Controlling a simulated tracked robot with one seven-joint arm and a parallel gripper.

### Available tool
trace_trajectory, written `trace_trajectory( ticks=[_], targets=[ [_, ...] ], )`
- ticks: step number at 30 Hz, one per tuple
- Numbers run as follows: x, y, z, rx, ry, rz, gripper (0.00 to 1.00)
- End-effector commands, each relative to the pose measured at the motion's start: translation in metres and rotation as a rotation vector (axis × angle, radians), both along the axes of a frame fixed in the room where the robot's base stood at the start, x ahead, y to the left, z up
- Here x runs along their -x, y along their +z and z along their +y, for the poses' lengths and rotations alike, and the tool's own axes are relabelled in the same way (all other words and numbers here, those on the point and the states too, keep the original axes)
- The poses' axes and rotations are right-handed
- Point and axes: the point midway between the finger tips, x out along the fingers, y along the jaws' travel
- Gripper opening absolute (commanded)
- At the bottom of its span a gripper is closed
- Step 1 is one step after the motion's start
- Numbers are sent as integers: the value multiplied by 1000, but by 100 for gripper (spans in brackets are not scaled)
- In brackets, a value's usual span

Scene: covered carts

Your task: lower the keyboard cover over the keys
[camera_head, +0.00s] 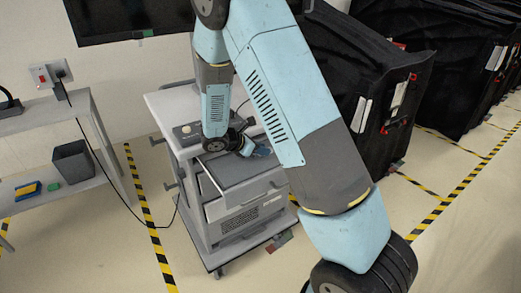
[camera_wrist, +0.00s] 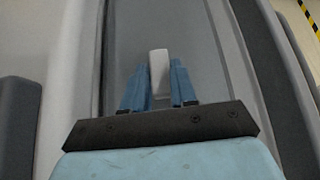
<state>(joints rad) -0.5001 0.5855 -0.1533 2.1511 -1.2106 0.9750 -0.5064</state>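The keyboard cover (camera_head: 226,169) is a dark grey panel at the front of the cart's top in the head view. It looks close to flat there, and its exact tilt is hard to tell. No keys show. In the wrist view the grey panel (camera_wrist: 180,25) fills the middle, with a pale upright handle (camera_wrist: 158,72) on it. My gripper (camera_wrist: 159,78) has its blue fingers on both sides of this handle, close against it. In the head view my gripper (camera_head: 257,150) is small at the panel's back right edge, and the handle is hidden.
The grey wheeled cart (camera_head: 240,215) stands on the floor. A small box-like device (camera_head: 187,134) sits on its top left. A shelf (camera_head: 40,130) with a bin (camera_head: 74,162) is at left. Black covered carts (camera_head: 370,85) stand at right. A dark screen (camera_head: 125,18) hangs above.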

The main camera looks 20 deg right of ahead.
Motion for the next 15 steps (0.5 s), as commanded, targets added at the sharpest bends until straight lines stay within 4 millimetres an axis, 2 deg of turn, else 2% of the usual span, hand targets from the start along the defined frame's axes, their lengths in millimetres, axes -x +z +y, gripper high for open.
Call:
trace_trajectory(
  ticks=[1, 6, 15],
  targets=[
    [1, -2, 0, -2, 1, 4, 38],
    [1, -2, 0, -2, 1, 4, 54],
    [1, 0, 2, -2, 1, 1, 54]
  ],
)
